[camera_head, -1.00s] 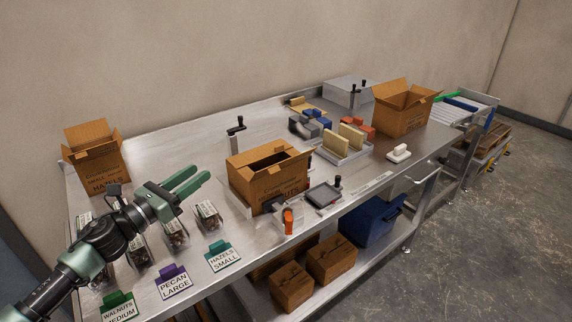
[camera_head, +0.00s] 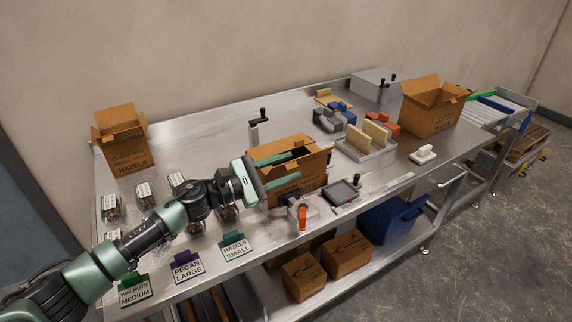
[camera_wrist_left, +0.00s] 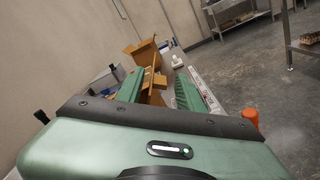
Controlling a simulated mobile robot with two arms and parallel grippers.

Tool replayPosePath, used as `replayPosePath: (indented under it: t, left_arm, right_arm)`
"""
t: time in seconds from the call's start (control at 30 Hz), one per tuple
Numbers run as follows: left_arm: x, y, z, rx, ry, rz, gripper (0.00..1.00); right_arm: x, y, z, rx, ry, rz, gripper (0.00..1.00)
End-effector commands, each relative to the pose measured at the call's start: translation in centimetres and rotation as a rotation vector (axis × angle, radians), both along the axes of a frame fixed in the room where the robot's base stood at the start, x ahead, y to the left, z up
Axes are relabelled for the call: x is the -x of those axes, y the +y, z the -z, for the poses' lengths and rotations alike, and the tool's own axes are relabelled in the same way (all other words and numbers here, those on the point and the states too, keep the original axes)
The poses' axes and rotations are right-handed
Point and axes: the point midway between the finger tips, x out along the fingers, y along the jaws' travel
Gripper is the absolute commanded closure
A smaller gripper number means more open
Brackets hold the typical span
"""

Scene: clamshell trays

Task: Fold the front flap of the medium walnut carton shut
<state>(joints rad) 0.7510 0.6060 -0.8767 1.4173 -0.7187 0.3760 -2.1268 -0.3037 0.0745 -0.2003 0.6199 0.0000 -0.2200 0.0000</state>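The walnut carton (camera_head: 314,172) is a brown printed box in the middle of the steel table. A dark opening shows at its top. My right gripper is not in view.
A hazels carton (camera_head: 125,152) stands open at the left. Another open carton (camera_head: 430,112) stands at the far right. An orange-handled device (camera_head: 302,217) and a dark square plate (camera_head: 341,193) are near the front edge. A black-handled post (camera_head: 254,133) stands behind the carton.

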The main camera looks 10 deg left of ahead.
Motion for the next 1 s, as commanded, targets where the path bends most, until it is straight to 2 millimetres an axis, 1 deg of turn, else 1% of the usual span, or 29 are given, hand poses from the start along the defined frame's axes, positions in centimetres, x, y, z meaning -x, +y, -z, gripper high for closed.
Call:
replayPosePath:
  t: [0.23,0.27,0.3,0.4,1.0]
  left_arm:
    - [-0.1,-0.11,0.0,0.0,0.0,0.0,0.62]
    - [-0.1,-0.11,0.0,0.0,0.0,0.0,0.65]
    - [-0.09,-0.11,0.0,0.0,0.0,0.0,0.76]
    - [-0.08,-0.1,0.01,0.001,0.001,0.0,1.0]
    - [-0.13,-0.05,-0.02,0.009,0.012,0.0,1.0]
  right_arm:
    - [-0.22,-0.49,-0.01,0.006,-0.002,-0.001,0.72]
    - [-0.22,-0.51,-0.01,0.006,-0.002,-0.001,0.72]
    - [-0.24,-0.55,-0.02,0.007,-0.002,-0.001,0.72]
    - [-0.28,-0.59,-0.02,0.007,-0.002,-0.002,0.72]
    - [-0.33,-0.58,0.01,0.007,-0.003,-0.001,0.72]
